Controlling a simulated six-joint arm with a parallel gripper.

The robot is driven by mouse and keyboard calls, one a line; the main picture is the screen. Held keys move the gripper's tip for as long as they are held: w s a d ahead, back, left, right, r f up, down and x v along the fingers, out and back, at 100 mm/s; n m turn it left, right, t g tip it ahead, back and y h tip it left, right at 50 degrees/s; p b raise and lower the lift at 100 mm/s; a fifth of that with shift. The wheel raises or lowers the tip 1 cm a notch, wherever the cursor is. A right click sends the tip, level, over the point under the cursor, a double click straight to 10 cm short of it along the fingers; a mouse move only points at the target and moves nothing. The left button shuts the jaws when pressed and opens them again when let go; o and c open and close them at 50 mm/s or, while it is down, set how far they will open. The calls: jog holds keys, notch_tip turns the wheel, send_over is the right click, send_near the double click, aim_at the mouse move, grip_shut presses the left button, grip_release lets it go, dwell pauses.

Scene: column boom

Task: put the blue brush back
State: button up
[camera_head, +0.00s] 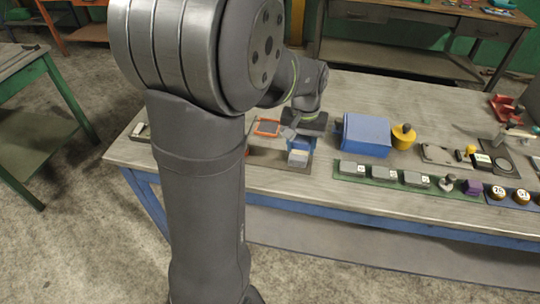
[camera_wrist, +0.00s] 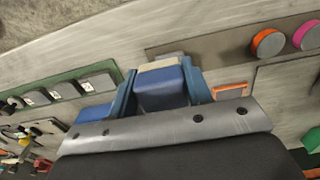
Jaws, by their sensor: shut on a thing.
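My gripper (camera_head: 300,145) is over the left part of the workbench. In the wrist view, its two dark blue fingers (camera_wrist: 160,90) are shut on the blue brush (camera_wrist: 160,92), one on each side. The brush is a blue block with a cream end that points away from the palm. In the head view, the brush (camera_head: 298,159) shows as a small pale block below the fingers. It is over or beside a grey-brown board (camera_head: 262,159); whether it touches the board or bench I cannot tell. My arm hides part of this area.
A small orange frame (camera_head: 267,127) lies just left of my gripper. A blue box (camera_head: 365,135) and a yellow round piece (camera_head: 403,137) stand to the right. A green strip (camera_head: 385,180) with grey blocks runs along the front. Orange (camera_wrist: 268,43) and pink (camera_wrist: 307,36) discs show in the wrist view.

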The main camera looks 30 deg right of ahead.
send_over(270, 159)
notch_tip(270, 159, down, 6)
jog(key=shift+s+f, duration=0.1)
jog(key=shift+f, duration=2.2)
jog(key=shift+f, duration=0.15)
jog(key=o, duration=1)
jog(key=shift+c, duration=0.2)
notch_tip(270, 159, up, 12)
